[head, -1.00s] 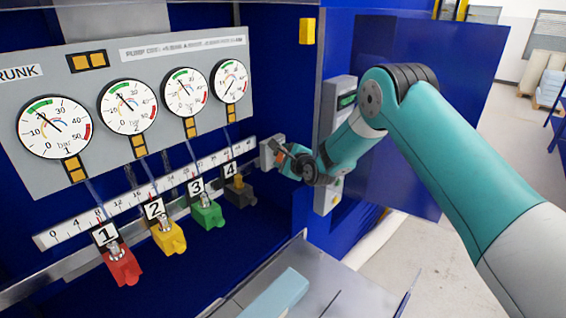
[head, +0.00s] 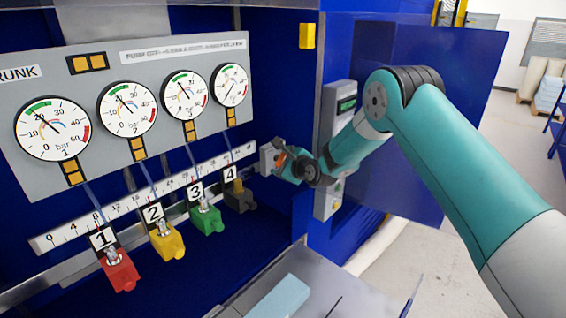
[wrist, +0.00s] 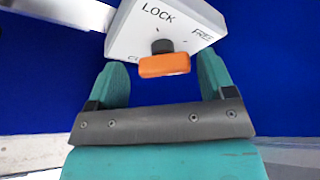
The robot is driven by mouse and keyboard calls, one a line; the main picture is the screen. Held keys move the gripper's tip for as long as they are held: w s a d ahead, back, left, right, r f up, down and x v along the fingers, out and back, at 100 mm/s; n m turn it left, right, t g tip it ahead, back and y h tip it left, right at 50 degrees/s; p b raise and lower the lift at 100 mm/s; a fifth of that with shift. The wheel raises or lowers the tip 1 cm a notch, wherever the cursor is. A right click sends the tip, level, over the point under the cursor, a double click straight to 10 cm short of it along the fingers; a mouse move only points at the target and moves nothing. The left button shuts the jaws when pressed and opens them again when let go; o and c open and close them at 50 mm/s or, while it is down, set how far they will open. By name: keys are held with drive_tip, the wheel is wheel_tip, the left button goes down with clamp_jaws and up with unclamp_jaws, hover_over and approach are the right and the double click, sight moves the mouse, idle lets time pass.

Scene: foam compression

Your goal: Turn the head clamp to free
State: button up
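The head clamp is a pale grey box (wrist: 188,22) at the end of the scale rail, marked LOCK on top and FREE at the right in the wrist view. A third label at its lower left is mostly hidden. An orange handle (wrist: 164,65) sits on a dark pivot on its face; I cannot tell which mark it is set to. My gripper (wrist: 163,72) is open, one teal finger on each side of the handle, with narrow gaps showing. In the head view the box (head: 266,158) is just left of my gripper (head: 284,163), and the handle is partly hidden.
A numbered scale rail (head: 130,206) runs left of the clamp, with red (head: 119,270), yellow (head: 167,243), green (head: 206,218) and black (head: 239,198) blocks below. A gauge panel (head: 60,185) is above. A grey control box (head: 336,100) stands behind my arm.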

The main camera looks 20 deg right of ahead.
drive_tip(key=shift+d, duration=0.1)
drive_tip(key=shift+r, duration=0.1)
drive_tip(key=b+v, duration=0.6)
drive_tip(key=v, duration=1.1)
drive_tip(key=shift+s+b, duration=0.2)
drive_tip(key=shift+b, duration=0.2)
